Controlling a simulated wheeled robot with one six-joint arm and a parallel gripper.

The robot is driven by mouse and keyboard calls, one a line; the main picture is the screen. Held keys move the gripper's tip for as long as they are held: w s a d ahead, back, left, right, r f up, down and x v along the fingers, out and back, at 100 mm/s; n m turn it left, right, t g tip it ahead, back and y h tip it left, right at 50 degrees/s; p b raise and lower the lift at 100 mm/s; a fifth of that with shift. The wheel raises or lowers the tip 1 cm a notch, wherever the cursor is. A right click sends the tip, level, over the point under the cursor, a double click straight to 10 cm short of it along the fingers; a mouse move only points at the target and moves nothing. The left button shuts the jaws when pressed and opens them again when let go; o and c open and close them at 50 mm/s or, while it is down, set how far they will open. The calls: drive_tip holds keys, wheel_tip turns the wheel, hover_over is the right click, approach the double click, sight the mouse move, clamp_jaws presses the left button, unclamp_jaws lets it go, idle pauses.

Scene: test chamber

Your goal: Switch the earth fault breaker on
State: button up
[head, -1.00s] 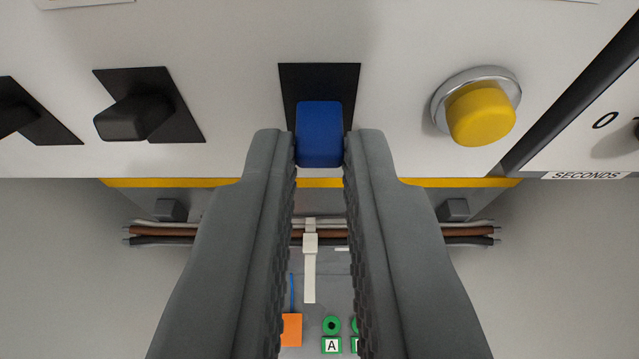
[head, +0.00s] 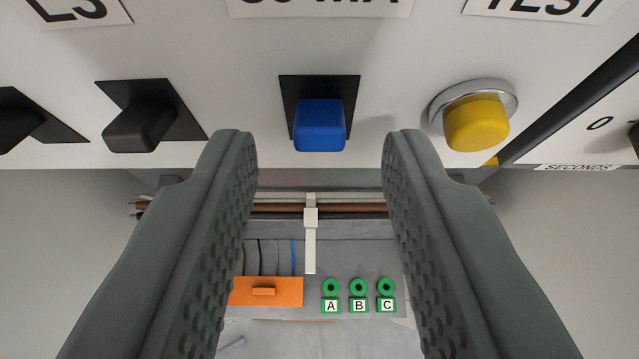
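The blue breaker lever (head: 320,125) sits in a black plate (head: 291,92) on the white panel, in the upper middle of the head view. It sticks out towards me and looks tipped downward. A label above it is cut off at the top and seems to end in "mA". My gripper (head: 320,148) is open and empty. Its fingertips stand to the left and right of the lever at about its lower edge, with a clear gap on both sides. I cannot tell the depth between fingertips and lever.
A yellow button (head: 475,122) under a "TEST" label (head: 541,8) is close right. Below are cables (head: 281,208), an orange block (head: 285,291) and green sockets A, B, C (head: 359,288).

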drive_tip(key=v, duration=1.7)
drive_tip(key=shift+s+r, duration=0.1)
drive_tip(key=shift+s, duration=0.1)
drive_tip(key=s, duration=1.1)
drive_tip(key=shift+s, duration=0.25)
drive_tip(key=s, duration=1.5)
drive_tip(key=shift+s, duration=0.1)
